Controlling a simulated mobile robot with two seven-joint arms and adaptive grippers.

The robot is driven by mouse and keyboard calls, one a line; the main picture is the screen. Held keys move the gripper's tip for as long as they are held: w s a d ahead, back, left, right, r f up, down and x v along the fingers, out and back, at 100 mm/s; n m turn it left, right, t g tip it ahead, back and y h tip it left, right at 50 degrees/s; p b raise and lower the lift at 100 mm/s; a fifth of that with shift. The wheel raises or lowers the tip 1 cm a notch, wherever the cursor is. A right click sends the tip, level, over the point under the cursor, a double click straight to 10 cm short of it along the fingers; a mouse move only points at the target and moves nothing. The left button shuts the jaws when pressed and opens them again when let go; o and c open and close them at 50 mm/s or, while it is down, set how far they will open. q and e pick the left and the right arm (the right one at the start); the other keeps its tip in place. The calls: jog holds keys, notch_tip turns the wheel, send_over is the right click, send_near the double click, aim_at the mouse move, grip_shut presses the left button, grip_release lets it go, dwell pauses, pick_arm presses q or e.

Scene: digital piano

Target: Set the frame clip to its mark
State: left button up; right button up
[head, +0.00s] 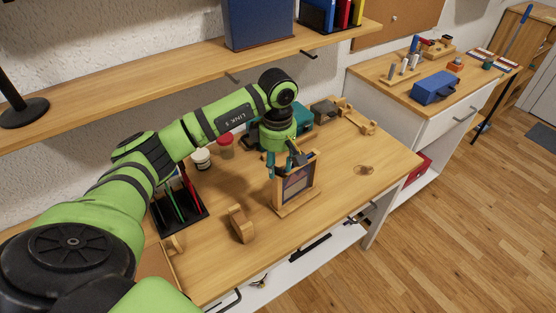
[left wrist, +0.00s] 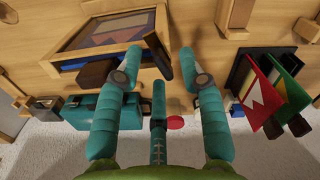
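A wooden picture frame (head: 298,186) stands upright on its base on the workbench. Its panel and wooden rim also show in the left wrist view (left wrist: 112,36). A dark clip-like lever (left wrist: 157,56) sticks out at the frame's edge, tilted; I take it to be the frame clip. My left gripper (head: 287,160) is over the frame's top. In the left wrist view its teal fingers (left wrist: 160,58) are spread, one on each side of the lever, with no clear contact. The clip's mark cannot be made out. My right gripper is not in view.
A wooden block (head: 240,224) lies in front of the frame. A teal box (head: 324,111) stands behind. The bench's right end is mostly clear. A shelf (head: 180,88) overhangs the back.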

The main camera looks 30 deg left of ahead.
pick_arm(q)
grip_shut()
jog(key=n+b, duration=0.1)
jog(key=n, duration=0.2)
jog(key=shift+f, duration=0.1)
jog(key=n+b, duration=0.1)
jog(key=n, duration=0.3)
jog(key=shift+a, duration=0.1)
jog(key=n+b, duration=0.1)
jog(key=n, duration=0.2)
jog(key=shift+n, duration=0.3)
jog(key=shift+s+a+n+b, duration=0.1)
jog(key=shift+n+b, duration=0.2)
jog(key=shift+n, duration=1.4)
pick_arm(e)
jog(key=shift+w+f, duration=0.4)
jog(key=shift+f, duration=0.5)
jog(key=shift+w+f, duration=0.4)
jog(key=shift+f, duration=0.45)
